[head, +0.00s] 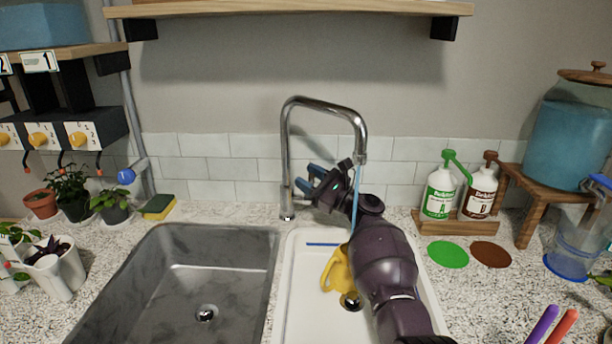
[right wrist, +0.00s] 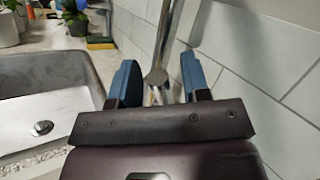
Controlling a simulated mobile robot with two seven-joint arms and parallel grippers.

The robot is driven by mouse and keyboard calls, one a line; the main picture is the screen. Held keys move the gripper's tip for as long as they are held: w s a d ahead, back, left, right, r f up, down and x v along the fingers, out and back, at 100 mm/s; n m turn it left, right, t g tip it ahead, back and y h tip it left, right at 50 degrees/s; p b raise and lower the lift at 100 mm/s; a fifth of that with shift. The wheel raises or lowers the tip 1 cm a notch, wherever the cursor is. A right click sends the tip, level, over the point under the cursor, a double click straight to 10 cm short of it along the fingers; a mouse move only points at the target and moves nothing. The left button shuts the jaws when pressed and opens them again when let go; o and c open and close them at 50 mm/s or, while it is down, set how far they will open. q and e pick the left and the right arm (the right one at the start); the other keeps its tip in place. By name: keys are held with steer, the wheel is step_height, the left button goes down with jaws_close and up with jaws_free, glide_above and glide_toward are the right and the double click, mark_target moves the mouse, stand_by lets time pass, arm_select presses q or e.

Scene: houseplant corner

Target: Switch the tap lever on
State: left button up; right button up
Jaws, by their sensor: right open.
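The chrome tap (head: 285,150) stands behind the sinks, with its spout arching to the right. My right gripper (head: 308,178) is open beside the tap's upright, low near its base. In the right wrist view, the tap's column (right wrist: 167,35) shows beyond and between the two blue fingers of the gripper (right wrist: 159,75). A thin blue streak (head: 356,185) runs down below the spout mouth. My left gripper is not in view.
A yellow watering can (head: 336,268) stands in the white sink, partly behind my right arm. A grey sink (head: 180,285) lies to the left. The tiled wall (head: 210,170) is close behind the tap.

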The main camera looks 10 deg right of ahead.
steer(key=p+v, duration=0.2)
steer(key=v, duration=0.8)
steer(key=shift+w+r, duration=0.1)
